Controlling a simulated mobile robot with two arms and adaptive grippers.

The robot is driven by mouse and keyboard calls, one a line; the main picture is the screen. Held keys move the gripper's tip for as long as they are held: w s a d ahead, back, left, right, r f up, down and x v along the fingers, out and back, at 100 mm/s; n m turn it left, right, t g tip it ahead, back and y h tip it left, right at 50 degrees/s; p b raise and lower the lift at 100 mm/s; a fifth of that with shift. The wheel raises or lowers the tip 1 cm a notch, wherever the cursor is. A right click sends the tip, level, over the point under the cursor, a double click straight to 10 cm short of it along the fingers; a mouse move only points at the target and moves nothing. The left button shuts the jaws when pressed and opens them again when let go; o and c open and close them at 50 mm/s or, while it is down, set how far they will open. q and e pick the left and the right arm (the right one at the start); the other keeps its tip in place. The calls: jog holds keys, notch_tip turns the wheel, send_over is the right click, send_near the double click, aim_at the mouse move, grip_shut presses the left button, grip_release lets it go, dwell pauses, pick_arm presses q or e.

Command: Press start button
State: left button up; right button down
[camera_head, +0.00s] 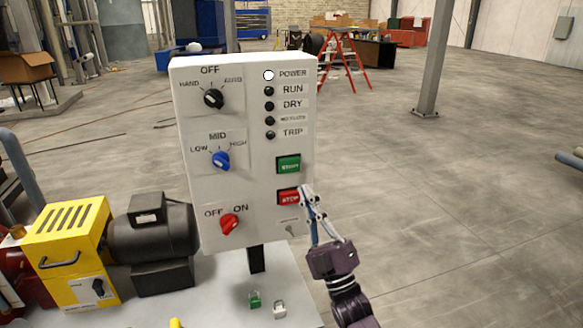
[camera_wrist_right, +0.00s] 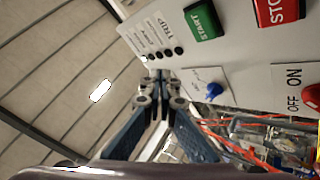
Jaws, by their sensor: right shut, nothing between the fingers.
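The green start button (camera_head: 288,164) is on the right side of a white control panel (camera_head: 190,125), above the red stop button (camera_head: 287,196). In the wrist view the start button (camera_wrist_right: 203,20) is at the top centre, with the stop button (camera_wrist_right: 274,10) to its right. My right gripper (camera_head: 309,191) is shut and empty. In the head view its fingertips overlap the right edge of the stop button, below and right of the start button. Whether they touch the panel cannot be told. In the wrist view its fingers (camera_wrist_right: 159,88) point up the frame. My left gripper is not in view.
The panel also has a black knob (camera_head: 214,98), a blue knob (camera_head: 221,160), a red knob (camera_head: 230,224) and several indicator lamps, with POWER (camera_head: 268,75) lit white. A yellow machine (camera_head: 68,250) and dark motor (camera_head: 157,228) stand left.

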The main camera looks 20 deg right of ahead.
aim_at(289, 165)
jog(key=shift+w, duration=0.15)
jog(key=w+b, duration=0.6)
jog(key=w, duration=0.2)
jog(key=shift+w+a, duration=0.15)
jog(key=shift+w, duration=0.15)
dwell(1.2)
jog(key=shift+w+b, duration=0.4)
jog(key=shift+w, duration=0.05)
